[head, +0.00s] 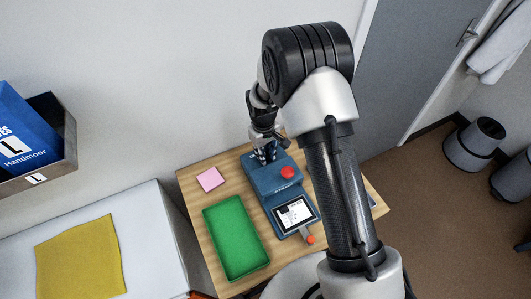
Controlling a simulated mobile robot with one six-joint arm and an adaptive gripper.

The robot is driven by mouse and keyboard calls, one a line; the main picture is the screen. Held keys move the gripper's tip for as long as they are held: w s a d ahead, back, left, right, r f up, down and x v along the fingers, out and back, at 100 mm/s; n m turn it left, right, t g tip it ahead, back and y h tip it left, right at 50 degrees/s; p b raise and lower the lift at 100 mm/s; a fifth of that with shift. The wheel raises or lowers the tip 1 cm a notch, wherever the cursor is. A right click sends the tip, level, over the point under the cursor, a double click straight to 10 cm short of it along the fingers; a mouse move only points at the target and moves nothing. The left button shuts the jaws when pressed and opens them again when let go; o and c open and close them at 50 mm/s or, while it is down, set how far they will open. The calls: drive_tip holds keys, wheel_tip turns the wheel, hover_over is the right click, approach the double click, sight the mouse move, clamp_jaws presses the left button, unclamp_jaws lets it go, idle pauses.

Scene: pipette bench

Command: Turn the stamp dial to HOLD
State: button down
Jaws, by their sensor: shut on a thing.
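A blue stamp machine (256,182) stands on the small wooden table. It has a red round button (288,172) on top and a tilted screen (296,214) at its near end. My gripper (266,156) reaches down onto the far end of the machine's top, left of the red button. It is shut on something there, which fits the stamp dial. The dial is hidden by the fingers, so its pointer and marks cannot be read. The writing on the screen is too small to read.
A green tray (207,222) and a pink note (211,179) lie on the wooden table (190,182) left of the machine. An orange-tipped part (311,239) sticks out by the screen. My arm covers the table's right side. A yellow cloth (80,258) lies on a white surface further left.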

drive_tip(key=shift+m+b, duration=0.3)
drive_tip(key=shift+m, duration=2.2)
drive_tip(key=c, duration=1.7)
unclamp_jaws()
drive_tip(key=shift+o, duration=0.2)
wheel_tip(320, 180, up, 12)
drive_tip(key=shift+a, duration=0.3)
